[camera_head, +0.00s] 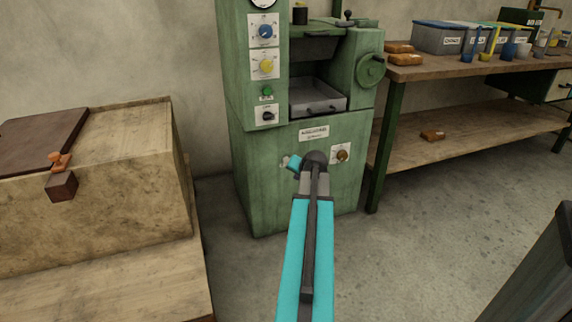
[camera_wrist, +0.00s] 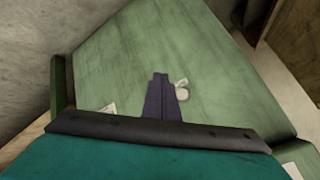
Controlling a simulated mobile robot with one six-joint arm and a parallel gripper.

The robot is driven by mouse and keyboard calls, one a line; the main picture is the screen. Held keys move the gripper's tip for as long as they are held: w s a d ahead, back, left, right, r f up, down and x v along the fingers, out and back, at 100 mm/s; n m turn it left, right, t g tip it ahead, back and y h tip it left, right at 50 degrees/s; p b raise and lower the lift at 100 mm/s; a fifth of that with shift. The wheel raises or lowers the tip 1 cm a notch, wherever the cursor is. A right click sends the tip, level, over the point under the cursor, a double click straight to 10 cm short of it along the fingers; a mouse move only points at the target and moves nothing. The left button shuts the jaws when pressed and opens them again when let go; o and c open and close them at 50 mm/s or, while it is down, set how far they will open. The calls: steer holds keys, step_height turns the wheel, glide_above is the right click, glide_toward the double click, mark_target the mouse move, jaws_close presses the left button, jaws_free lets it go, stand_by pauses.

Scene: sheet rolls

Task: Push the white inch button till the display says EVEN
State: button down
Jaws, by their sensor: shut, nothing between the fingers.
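The white button (camera_head: 284,161) sits low on the front of the green machine (camera_head: 300,200), mostly beside my arm's end in the head view. In the wrist view the round white button (camera_wrist: 182,91) shows just right of my gripper's tips. My gripper (camera_wrist: 160,76) is shut and empty, its dark fingers pointing at the green panel. In the head view its fingers are too small to make out by the turquoise end of my arm. I cannot tell whether they touch the button or panel. No display reading EVEN is legible.
The machine has blue and yellow knobs (camera_head: 265,65), a metal tray (camera_head: 318,97), a handwheel (camera_head: 371,70) and a brown knob (camera_head: 342,153). A wooden chest (camera_head: 90,200) stands left. A workbench (camera_head: 440,70) with bins stands right. The floor between is clear.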

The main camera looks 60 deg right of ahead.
mark_target(286, 160)
steer(key=w+d, duration=0.5)
steer(key=w, duration=0.2)
stand_by(0.8)
stand_by(1.8)
steer(key=shift+w+d+p, duration=0.5)
steer(key=shift+w+d, duration=0.1)
steer(key=shift+w, duration=0.15)
stand_by(1.5)
stand_by(0.4)
steer(key=shift+s+a, duration=0.55)
steer(key=shift+s, duration=0.2)
